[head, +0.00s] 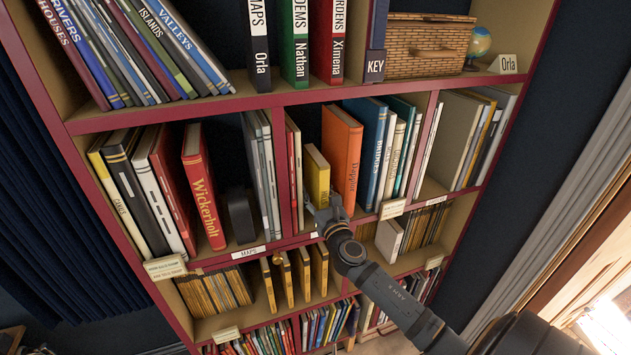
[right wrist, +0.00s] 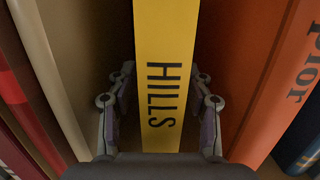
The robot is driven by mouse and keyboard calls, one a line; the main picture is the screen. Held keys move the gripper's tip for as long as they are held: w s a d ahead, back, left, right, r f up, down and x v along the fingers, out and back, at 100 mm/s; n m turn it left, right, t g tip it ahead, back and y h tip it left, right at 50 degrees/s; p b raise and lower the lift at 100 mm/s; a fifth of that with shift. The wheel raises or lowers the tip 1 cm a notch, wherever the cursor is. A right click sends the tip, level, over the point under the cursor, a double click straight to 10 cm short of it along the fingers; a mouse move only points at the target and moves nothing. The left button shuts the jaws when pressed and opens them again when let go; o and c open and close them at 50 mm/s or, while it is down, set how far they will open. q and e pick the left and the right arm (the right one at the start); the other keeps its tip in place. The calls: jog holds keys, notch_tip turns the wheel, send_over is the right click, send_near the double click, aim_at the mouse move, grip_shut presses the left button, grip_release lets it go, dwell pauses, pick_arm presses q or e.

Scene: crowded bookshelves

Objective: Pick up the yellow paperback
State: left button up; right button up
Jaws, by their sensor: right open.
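The yellow paperback (head: 317,178) stands upright on the middle shelf, between a cream-and-red book on its left and a large orange book (head: 340,158) on its right. In the right wrist view the yellow paperback (right wrist: 166,70) shows its spine with the word HILLS. My right gripper (head: 326,209) is at the shelf front by the lower part of this book. In the right wrist view its two open fingers (right wrist: 163,92) stand on either side of the spine, with dark gaps between fingers and book. My left gripper is not in view.
A cream book (right wrist: 58,70) stands close to the left finger, and the orange book (right wrist: 268,85) close to the right finger. A red Wickerholt book (head: 203,190) leans further left. The shelf above (head: 270,98) and a lower row of thin yellow books (head: 286,277) bound the compartment.

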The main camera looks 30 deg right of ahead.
jog(key=shift+w+d, duration=0.1)
jog(key=shift+w, duration=0.25)
jog(key=shift+s, duration=0.15)
jog(key=shift+c, duration=1.2)
grip_shut()
jog(key=shift+r, duration=0.15)
